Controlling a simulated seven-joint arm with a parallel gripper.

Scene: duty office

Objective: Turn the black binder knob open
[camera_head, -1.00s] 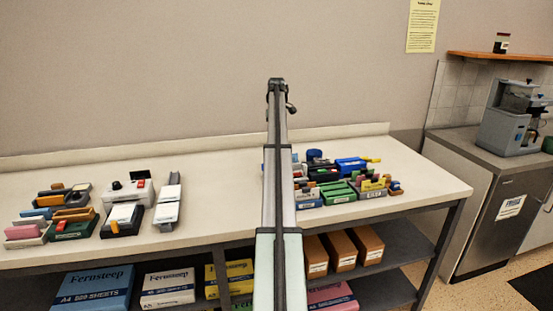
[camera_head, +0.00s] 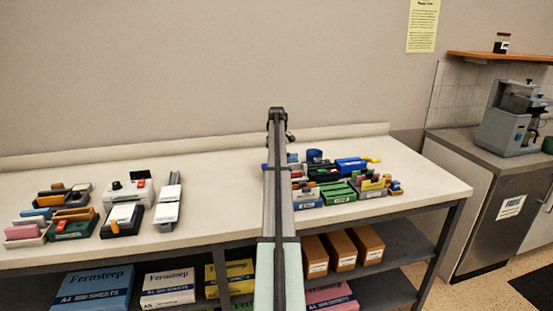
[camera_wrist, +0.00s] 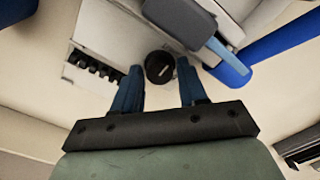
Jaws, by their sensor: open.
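In the wrist view a round black knob (camera_wrist: 155,72) with a pale mark on its face shows beside a whitish body (camera_wrist: 105,30). My gripper (camera_wrist: 159,66) is open, with one blue finger on each side of the knob in the picture. Nothing is between the fingers that they grip. I cannot tell how far the knob is from the fingertips, or whether they touch it. In the head view my gripper and this knob are hidden behind my arm.
In the head view, coloured office items (camera_head: 340,191) crowd the table right of my arm.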

